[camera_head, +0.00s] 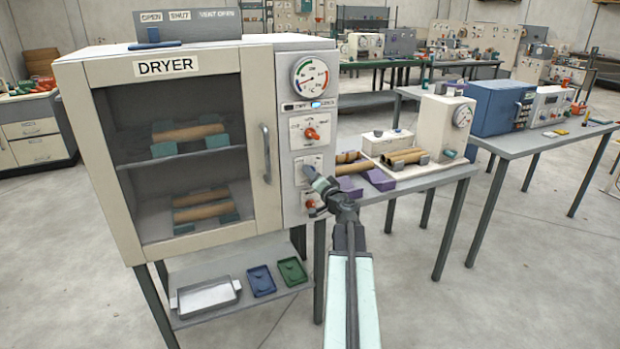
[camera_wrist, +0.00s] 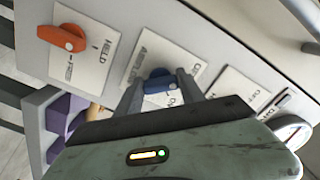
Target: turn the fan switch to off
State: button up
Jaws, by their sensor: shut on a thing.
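The dryer (camera_head: 170,150) has a control panel on its right side. A small blue switch (camera_wrist: 158,82) on a white label plate (camera_wrist: 148,57) sits in the middle of the panel. My gripper (camera_wrist: 158,88) is shut on the blue switch, one finger on each side of it. In the head view my gripper (camera_head: 309,172) reaches the middle plate (camera_head: 305,162) and hides the switch. The plate's lettering is partly covered and too blurred to read, so I cannot tell whether this is the fan switch or which way it is set.
An orange knob (camera_wrist: 62,38) with a plate reading HELD is beside it; in the head view a red knob (camera_head: 310,205) shows below my gripper. Another red knob (camera_head: 311,133) and a round dial (camera_head: 310,76) are above. The dryer's door handle (camera_head: 266,153) is to the left.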

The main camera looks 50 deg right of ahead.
jog(key=o, duration=1.4)
jog(key=shift+r, duration=0.1)
jog(key=shift+c, duration=0.2)
jog(key=shift+s, duration=0.1)
jog(key=v, duration=0.7)
jog(key=shift+s+a, duration=0.2)
jog(key=shift+s, duration=0.05)
